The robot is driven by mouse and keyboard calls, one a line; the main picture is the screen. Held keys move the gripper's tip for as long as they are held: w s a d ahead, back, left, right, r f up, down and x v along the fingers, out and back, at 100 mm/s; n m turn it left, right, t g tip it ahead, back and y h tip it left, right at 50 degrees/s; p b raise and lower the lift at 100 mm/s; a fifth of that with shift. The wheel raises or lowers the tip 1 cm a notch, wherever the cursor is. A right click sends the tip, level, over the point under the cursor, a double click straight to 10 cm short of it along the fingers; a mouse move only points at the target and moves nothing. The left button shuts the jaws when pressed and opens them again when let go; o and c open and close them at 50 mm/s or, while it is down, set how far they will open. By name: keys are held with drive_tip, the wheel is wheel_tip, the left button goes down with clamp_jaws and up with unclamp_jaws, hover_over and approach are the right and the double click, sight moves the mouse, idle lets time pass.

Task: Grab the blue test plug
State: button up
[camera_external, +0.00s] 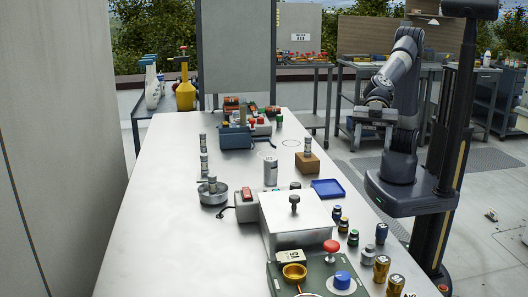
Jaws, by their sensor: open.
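Several small dark plugs stand upright near the right edge of the long metal table (160,215). One with a blue top (337,212) is farthest back in that row, and another dark bluish one (342,225) is just in front of it. A larger dark blue-topped piece (382,232) stands farther right. They are too small to tell which is the test plug. My gripper (374,122) is open and empty, raised beyond the table's right edge, well apart from the plugs.
A blue tray (327,188) lies behind the plugs. A white box (296,222) with a black knob stands left of them. A green panel (318,275) with red and blue knobs is in front. Gold cans (381,268) line the right edge. The table's left side is clear.

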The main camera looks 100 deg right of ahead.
drive_tip(key=s+f+n+g, duration=0.1)
drive_tip(key=s, duration=0.4)
approach(382, 236)
drive_tip(key=x, duration=0.3)
drive_tip(key=f+b+x, duration=0.1)
drive_tip(key=x, duration=0.1)
drive_tip(key=shift+w+d, duration=0.2)
drive_tip(key=shift+d, duration=0.1)
drive_tip(key=shift+y, duration=0.3)
drive_tip(key=x, duration=0.4)
drive_tip(key=shift+s+a+r, duration=0.2)
drive_tip(key=shift+r, duration=0.15)
drive_tip(key=shift+w+a+f, duration=0.25)
drive_tip(key=shift+w+a, duration=0.05)
drive_tip(key=shift+a, duration=0.2)
drive_tip(key=c, duration=1.1)
